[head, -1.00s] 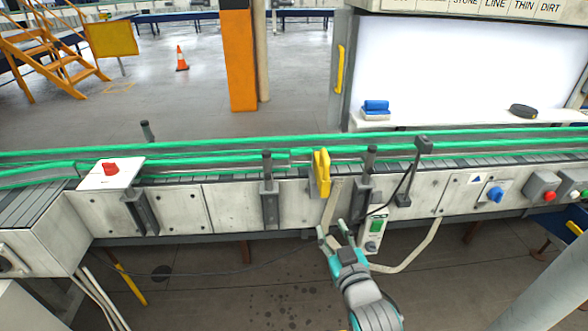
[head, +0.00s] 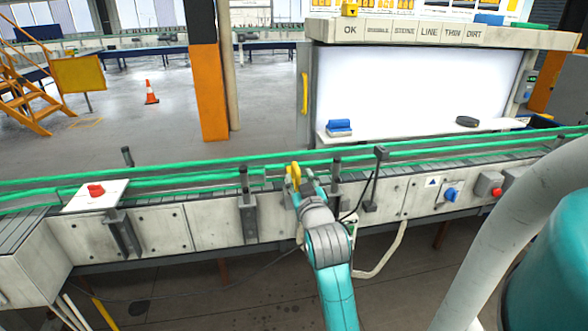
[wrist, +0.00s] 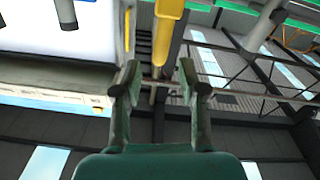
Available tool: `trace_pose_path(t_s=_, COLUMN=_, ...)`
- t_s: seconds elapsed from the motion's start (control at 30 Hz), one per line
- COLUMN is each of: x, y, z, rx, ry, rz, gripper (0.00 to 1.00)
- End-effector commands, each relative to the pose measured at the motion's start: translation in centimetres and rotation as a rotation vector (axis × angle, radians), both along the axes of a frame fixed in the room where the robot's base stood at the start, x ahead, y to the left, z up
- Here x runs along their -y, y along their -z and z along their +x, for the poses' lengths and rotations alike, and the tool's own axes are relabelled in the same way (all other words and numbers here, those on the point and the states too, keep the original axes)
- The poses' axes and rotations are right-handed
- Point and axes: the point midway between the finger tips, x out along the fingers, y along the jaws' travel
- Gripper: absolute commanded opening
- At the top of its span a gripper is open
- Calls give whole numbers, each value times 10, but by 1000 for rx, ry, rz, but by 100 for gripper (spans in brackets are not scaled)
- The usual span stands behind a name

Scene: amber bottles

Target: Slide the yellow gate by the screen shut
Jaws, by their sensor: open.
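The yellow gate piece (head: 294,176) stands upright on the near side of the conveyor, beside the green rails, in the head view. My gripper (head: 301,186) is raised in front of it and partly hides its lower part. In the wrist view the fingers of my gripper (wrist: 156,84) are apart with nothing held between them. A yellow upright piece (wrist: 170,10) shows above and beyond the fingers there. I cannot tell whether the fingers touch the gate. The bright white screen (head: 415,92) stands behind the conveyor, with a yellow handle (head: 305,93) on its left edge.
Green guide rails (head: 150,180) run along the conveyor. Dark posts (head: 247,205) stand on its near side, left and right of the gate. A red button box (head: 95,192) is at the left, blue and red switches (head: 450,194) at the right. A shelf under the screen holds a blue block (head: 339,127).

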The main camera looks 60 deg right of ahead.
Motion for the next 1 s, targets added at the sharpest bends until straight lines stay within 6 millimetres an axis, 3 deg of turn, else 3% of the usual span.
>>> trace_pose_path(t_s=0.3, x=38, y=0, z=32, rx=1, ry=0, rz=1, gripper=41)
trace_pose_path(t_s=0.77, x=48, y=0, z=40, rx=1, ry=-1, rz=0, gripper=41)
trace_pose_path(t_s=0.8, x=48, y=0, z=40, rx=1, ry=-1, rz=0, gripper=39)
trace_pose_path(t_s=0.97, x=48, y=0, z=40, rx=1, ry=-1, rz=0, gripper=0)
trace_pose_path(t_s=1.0, x=48, y=0, z=40, rx=1, ry=0, rz=0, gripper=0)
